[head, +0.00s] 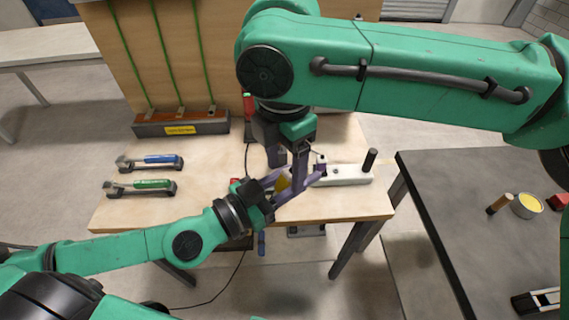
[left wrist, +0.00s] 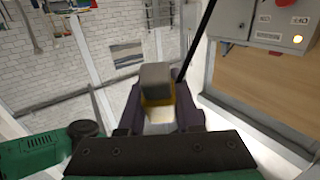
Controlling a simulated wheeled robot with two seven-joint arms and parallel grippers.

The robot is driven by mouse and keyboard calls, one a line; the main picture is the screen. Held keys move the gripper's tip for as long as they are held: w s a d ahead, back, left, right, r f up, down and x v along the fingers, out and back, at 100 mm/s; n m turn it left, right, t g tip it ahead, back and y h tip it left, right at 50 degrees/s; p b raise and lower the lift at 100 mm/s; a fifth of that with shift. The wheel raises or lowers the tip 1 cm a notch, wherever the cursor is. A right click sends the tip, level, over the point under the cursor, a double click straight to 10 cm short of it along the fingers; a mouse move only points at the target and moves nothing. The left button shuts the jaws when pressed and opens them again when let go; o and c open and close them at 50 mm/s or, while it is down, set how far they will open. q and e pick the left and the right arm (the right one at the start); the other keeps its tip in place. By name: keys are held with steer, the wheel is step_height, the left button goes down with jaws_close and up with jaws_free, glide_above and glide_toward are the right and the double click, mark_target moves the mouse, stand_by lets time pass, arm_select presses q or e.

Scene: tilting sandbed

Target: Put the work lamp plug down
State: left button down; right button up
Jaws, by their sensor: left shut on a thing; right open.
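My left gripper (head: 284,186) is shut on the work lamp plug (head: 283,183), a small yellow and grey block. In the left wrist view the plug (left wrist: 156,80) sits between the dark fingers, grey end outward, with a black cable beside it running up to the right. My right gripper (head: 309,168) comes down from above, close to the left one, and its purple fingers look open. The two grippers overlap in the head view, so I cannot tell whether they touch or whether the right fingers surround anything.
A white block (head: 345,175) with an upright black handle lies on the wooden bench (head: 215,200), right of the grippers. Blue-handled (head: 160,160) and green-handled (head: 150,186) tools lie at left. A grey box (left wrist: 268,20) with a red knob shows in the wrist view. A dark table (head: 460,210) stands right.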

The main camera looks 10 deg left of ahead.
jaws_close()
arm_select(q)
steer(key=c, duration=0.5)
jaws_free()
